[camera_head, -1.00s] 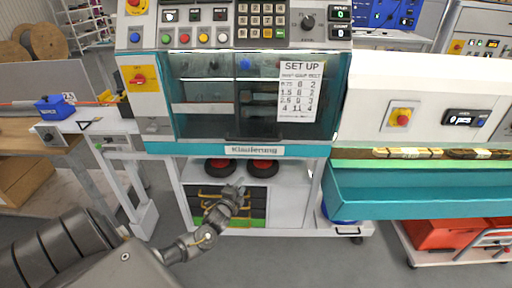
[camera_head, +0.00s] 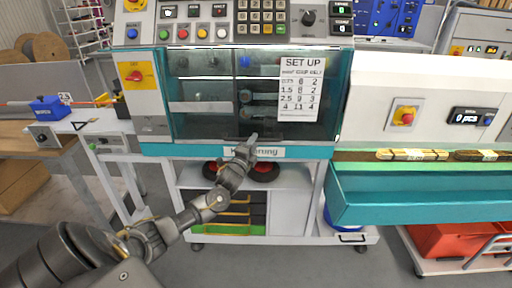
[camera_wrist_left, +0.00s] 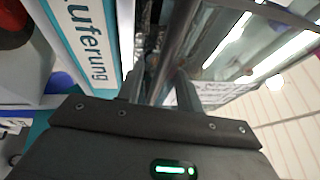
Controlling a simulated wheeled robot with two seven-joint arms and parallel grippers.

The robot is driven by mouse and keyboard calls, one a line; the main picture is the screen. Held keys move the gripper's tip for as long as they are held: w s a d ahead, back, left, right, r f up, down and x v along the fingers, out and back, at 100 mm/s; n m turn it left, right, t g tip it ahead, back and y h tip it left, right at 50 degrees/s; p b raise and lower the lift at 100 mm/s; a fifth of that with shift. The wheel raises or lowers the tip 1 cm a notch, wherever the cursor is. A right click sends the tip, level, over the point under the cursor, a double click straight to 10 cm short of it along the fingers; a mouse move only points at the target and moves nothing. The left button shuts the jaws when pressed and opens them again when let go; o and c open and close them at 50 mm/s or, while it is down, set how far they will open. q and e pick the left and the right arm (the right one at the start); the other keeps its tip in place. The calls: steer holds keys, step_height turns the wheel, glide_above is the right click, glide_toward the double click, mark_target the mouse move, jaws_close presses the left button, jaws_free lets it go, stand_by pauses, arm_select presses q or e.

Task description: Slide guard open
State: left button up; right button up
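The guard (camera_head: 205,122) is a clear panel across the front of the teal machine, with a white SET UP sheet (camera_head: 299,88) on it. It looks closed, covering the opening down to the teal sill. My left gripper (camera_head: 251,139) is at the guard's lower edge, in front of the white label strip (camera_head: 285,152). In the left wrist view, the two fingers of my left gripper (camera_wrist_left: 161,88) stand apart with a dark bar (camera_wrist_left: 181,40), seemingly the guard's handle, running between them. I cannot tell whether they touch it. My right gripper is out of view.
Above the guard is a control panel (camera_head: 291,28) with buttons and a keypad. A teal tray (camera_head: 420,200) juts out at the right. A shelf with drawers (camera_head: 235,217) and black-and-red reels (camera_head: 263,172) lies below. A blue device (camera_head: 48,108) stands at the left.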

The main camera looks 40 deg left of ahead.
arm_select(q)
steer(key=shift+b+x, duration=0.4)
steer(key=shift+x, duration=0.75)
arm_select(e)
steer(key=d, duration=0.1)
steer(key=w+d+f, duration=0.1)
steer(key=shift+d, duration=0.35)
arm_select(q)
steer(key=c, duration=0.4)
jaws_close()
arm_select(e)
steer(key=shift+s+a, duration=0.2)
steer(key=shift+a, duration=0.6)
